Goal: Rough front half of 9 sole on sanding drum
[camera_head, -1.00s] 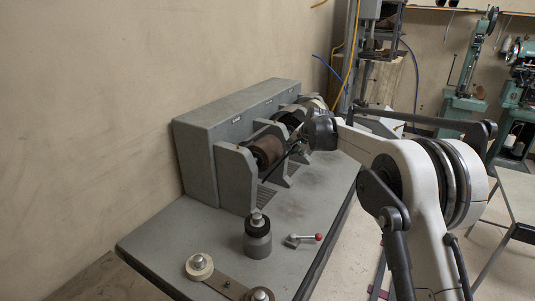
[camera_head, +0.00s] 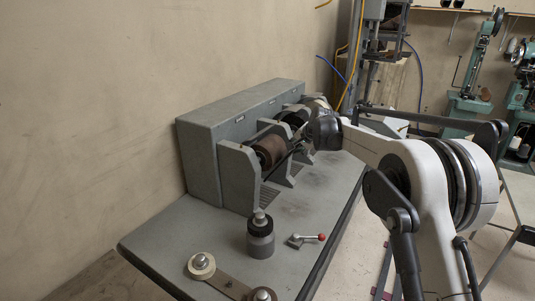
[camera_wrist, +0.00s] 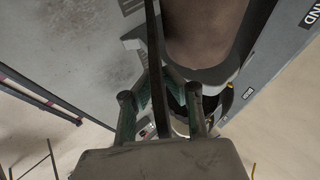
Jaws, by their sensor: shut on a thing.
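The sanding drum (camera_head: 270,151) is a brown cylinder between grey side plates on the grey machine; it also fills the upper middle of the wrist view (camera_wrist: 205,30). My gripper (camera_wrist: 162,100) is shut on a thin dark sole (camera_wrist: 157,65), seen edge-on between the fingers. The sole stretches away from the fingers along the left side of the drum. I cannot tell whether it touches the drum. In the head view, a dark thin edge, likely the sole, shows beside the drum, and my wrist hides most of the gripper. No size mark is readable on the sole.
Grey side plates (camera_head: 238,178) flank the drum closely, with further wheels behind. The bench (camera_head: 175,235) is clear at front left.

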